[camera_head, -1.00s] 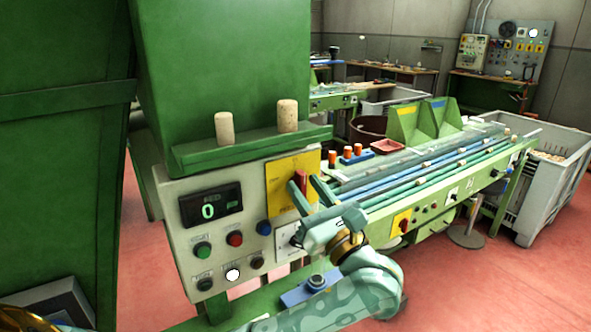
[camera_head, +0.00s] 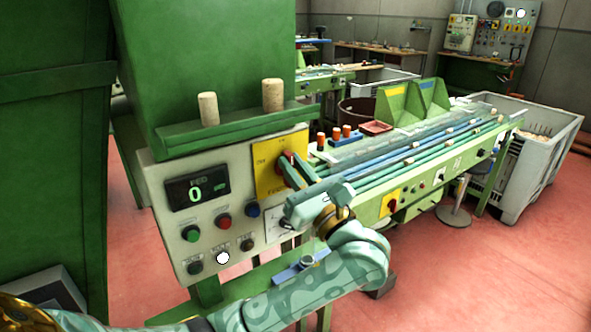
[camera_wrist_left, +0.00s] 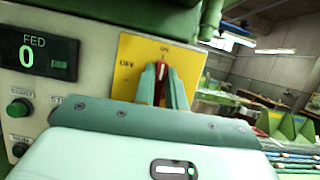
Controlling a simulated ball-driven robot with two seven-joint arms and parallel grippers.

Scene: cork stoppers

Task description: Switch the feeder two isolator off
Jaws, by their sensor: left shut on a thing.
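The isolator is a red rotary handle (camera_head: 286,161) on a yellow plate (camera_head: 265,170) at the right of the control panel. In the left wrist view the red handle (camera_wrist_left: 161,83) stands upright, pointing at the ON mark at the plate's top. The OFF mark (camera_wrist_left: 125,64) is to its left. My left gripper (camera_head: 291,170) is shut on the handle, one finger on each side; its fingers also show in the left wrist view (camera_wrist_left: 162,90). The lower part of the plate is hidden behind the gripper. My right gripper is not in view.
The panel has a display reading 0 (camera_head: 196,194) and several push buttons. Two corks (camera_head: 273,95) stand on the green ledge above. A second yellow plate with a red knob (camera_head: 391,203) is on the conveyor bench to the right. A grey crate (camera_head: 512,178) stands beyond.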

